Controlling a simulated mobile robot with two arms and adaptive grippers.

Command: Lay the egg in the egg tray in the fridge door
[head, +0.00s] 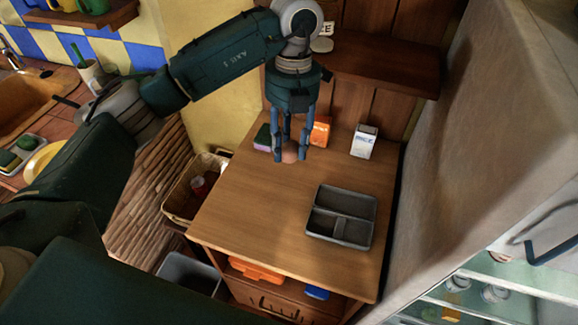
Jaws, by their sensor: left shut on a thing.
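The egg (289,154) is brownish and small, between the fingertips of my left gripper (290,148) at the back of the wooden table. The left gripper points down and is shut on the egg; I cannot tell whether the egg touches the tabletop. The fridge (505,130) stands at the right, with a glass shelf (520,278) and several jars showing inside at the lower right. I cannot make out the egg tray in the fridge door. My right gripper is not in view.
A grey divided tray (312,222) lies on the wooden table (250,210). A rice box (364,141), an orange box (321,131) and a sponge (263,138) stand at the back. A wall shelf (385,70) overhangs the table. A basket (180,203) and a bin (180,268) are at left.

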